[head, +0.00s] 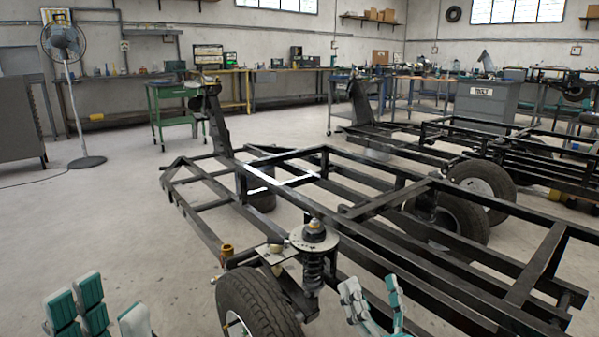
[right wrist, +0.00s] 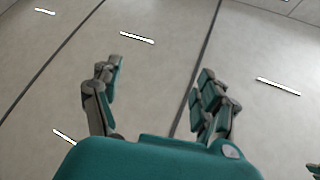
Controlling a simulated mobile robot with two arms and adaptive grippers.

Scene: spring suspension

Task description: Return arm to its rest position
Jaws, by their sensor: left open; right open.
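My left gripper (head: 110,304) shows at the bottom left of the head view. Its teal and white fingers are spread and empty, apart from the frame. My right gripper (head: 371,288) is at the bottom middle, in front of the black chassis frame (head: 400,262). Its fingers are apart with nothing between them. The right wrist view also shows this gripper (right wrist: 157,78) open and empty, against a pale surface with dark seams and bright strips. The spring suspension (head: 313,262) stands upright on the frame beside the front wheel (head: 258,308), left of my right gripper.
A second chassis (head: 455,135) stands behind on the right. A fan (head: 66,90), a green cart (head: 172,95) and a grey tool cabinet (head: 487,103) stand farther back. The floor on the left (head: 90,215) is clear.

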